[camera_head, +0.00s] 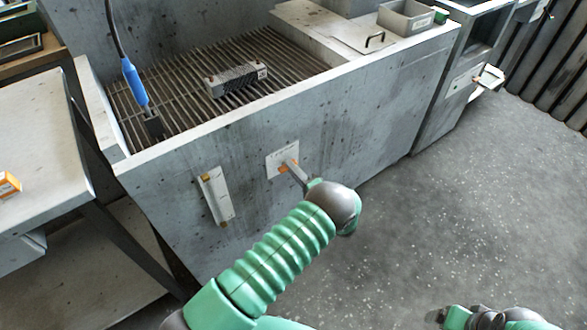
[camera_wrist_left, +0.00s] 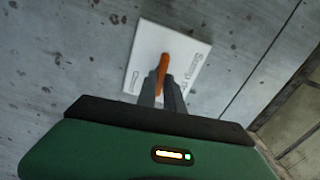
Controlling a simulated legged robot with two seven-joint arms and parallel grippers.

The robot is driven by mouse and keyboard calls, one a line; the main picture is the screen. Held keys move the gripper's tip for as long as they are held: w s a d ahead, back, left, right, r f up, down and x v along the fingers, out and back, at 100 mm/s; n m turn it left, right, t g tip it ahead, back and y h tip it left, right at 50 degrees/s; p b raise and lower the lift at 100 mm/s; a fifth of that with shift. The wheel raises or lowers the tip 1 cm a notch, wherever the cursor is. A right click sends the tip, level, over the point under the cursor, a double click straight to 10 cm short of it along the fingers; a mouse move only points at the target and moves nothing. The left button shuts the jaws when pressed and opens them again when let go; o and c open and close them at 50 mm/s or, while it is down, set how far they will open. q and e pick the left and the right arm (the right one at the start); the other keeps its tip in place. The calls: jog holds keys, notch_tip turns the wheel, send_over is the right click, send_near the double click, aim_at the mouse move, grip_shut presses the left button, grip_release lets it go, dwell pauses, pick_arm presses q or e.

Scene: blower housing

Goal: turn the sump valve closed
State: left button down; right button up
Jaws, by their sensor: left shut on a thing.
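The sump valve's orange handle (camera_head: 284,169) is on the front wall of the grey housing, over a white plate (camera_head: 278,156). In the left wrist view the orange handle (camera_wrist_left: 162,68) stands slightly tilted before the plate (camera_wrist_left: 186,48), which reads "Sump" and more text that I cannot fully make out. My left gripper (camera_head: 294,168) reaches the handle from the front. In the wrist view its two fingers (camera_wrist_left: 161,92) are shut on the handle, hiding its near end. My right arm shows at the lower right of the head view; its fingers are too unclear to judge.
A white piece with a handle (camera_head: 216,195) is on the wall left of the valve. The housing top has a slatted grate (camera_head: 185,85) with a metal block (camera_head: 236,79) and a blue tool (camera_head: 134,82). A bench (camera_head: 40,150) stands at left. The floor at right is clear.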

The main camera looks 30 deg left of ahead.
pick_arm(q)
jog(key=shift+w+d+f+m, duration=0.1)
jog(key=shift+w+d+m, duration=0.05)
jog(key=shift+m, duration=0.45)
jog(key=c, duration=1.5)
grip_release()
jog(key=shift+f, duration=0.1)
jog(key=shift+o, duration=0.2)
jog(key=p+v, duration=0.2)
jog(key=v, duration=1.5)
